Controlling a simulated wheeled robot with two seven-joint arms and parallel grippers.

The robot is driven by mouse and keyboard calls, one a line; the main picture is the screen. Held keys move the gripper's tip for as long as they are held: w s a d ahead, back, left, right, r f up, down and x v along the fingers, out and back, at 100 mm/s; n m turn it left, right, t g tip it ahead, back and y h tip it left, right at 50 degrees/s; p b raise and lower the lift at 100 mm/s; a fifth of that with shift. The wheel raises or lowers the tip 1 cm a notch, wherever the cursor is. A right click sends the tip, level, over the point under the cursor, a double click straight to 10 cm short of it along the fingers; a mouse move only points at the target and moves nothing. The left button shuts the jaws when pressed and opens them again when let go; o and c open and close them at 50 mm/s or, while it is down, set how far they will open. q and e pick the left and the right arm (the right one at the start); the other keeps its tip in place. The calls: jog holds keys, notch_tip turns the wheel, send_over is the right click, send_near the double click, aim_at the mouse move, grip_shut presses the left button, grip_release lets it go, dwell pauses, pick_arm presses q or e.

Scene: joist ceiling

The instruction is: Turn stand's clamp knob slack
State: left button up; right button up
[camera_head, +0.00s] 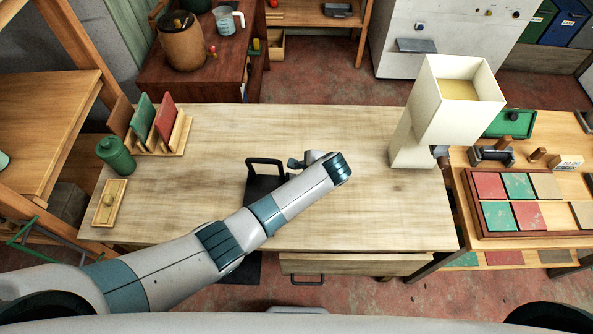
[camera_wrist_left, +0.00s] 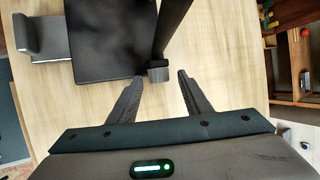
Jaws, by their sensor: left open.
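The stand is black, with a flat plate (camera_head: 262,187) and a raised loop-shaped frame (camera_head: 265,161), on the middle of the wooden table. My left forearm hides part of it. In the left wrist view its dark plate (camera_wrist_left: 108,35) and a black bar show, with a small grey block (camera_wrist_left: 158,74) at the bar's near end. This block may be the clamp knob; I cannot tell for sure. My left gripper (camera_wrist_left: 160,78) is open, its fingertips on either side of the block, with gaps showing. In the head view the left gripper (camera_head: 297,163) is right of the frame. My right gripper is out of view.
A green canister (camera_head: 116,156), a rack (camera_head: 180,138) of coloured panels and a small wooden tray (camera_head: 122,203) stand at the table's left. The table's back middle (camera_head: 300,122) is clear.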

pick_arm(q)
jog(key=shift+s, duration=0.1)
jog(key=c, duration=1.1)
jog(key=shift+o, duration=0.2)
jog(key=shift+s+t, duration=0.15)
jog(key=shift+t, duration=0.55)
jog(key=o, duration=1.1)
jog(key=shift+c, duration=0.2)
jog(key=shift+d+r, duration=0.1)
